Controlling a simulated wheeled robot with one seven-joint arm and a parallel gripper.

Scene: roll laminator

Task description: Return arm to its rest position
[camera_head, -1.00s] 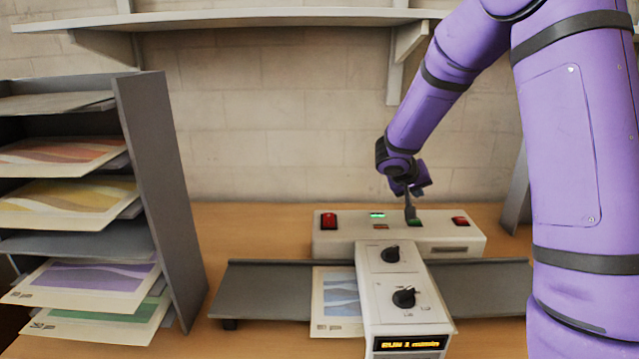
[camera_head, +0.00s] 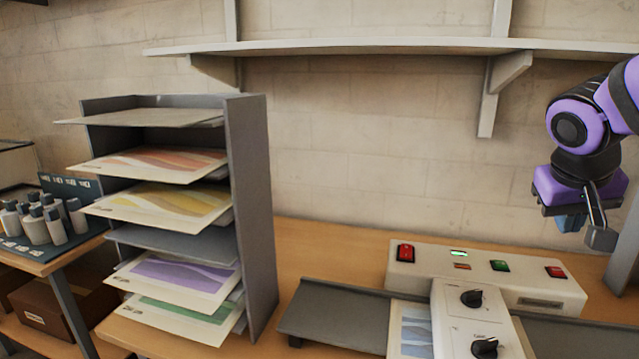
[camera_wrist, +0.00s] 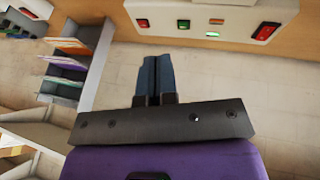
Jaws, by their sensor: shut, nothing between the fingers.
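My purple arm shows at the right edge of the head view, with my gripper (camera_head: 572,222) hanging above the right end of the laminator. In the wrist view my gripper (camera_wrist: 158,80) has its two dark fingers pressed together, with nothing between them. The white laminator (camera_head: 415,262) stands on the wooden table below and apart from my gripper. It has a lit green indicator, red and green buttons and two black knobs. A sheet with a blue picture (camera_head: 408,335) lies at its left side on the grey feed tray (camera_head: 340,312).
A grey sheet rack (camera_head: 255,200) with several coloured prints stands at the left. A wall shelf (camera_head: 380,46) with brackets runs behind. Several small bottles (camera_head: 45,225) stand on a side table at the far left. The space between rack and arm above the table is clear.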

